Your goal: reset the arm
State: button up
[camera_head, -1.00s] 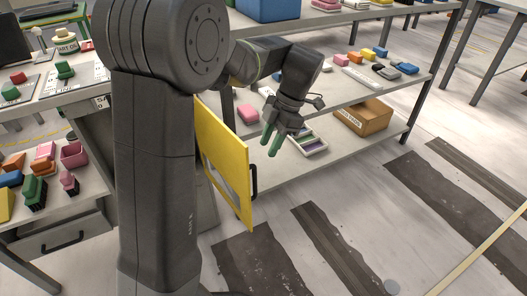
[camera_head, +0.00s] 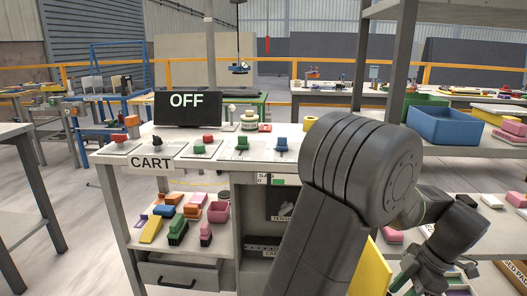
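My arm rises from the lower middle in the head view and bends down to the right. My gripper (camera_head: 418,283) hangs at the lower right, beside the shelf unit. Its green fingers are cut by the bottom edge and partly hidden, so their opening does not show. No object can be made out in it. A yellow panel (camera_head: 376,272) stands just left of the gripper, partly behind my arm.
Blue (camera_head: 445,125) and green (camera_head: 408,103) bins sit on the right shelf. Floor shows at far left.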

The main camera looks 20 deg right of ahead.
jog(key=b+x, duration=0.1)
jog(key=x, duration=0.5)
jog(key=shift+w+a+f+b, duration=0.1)
jog(key=shift+a+f+b, duration=0.05)
jog(key=shift+f+b, duration=0.2)
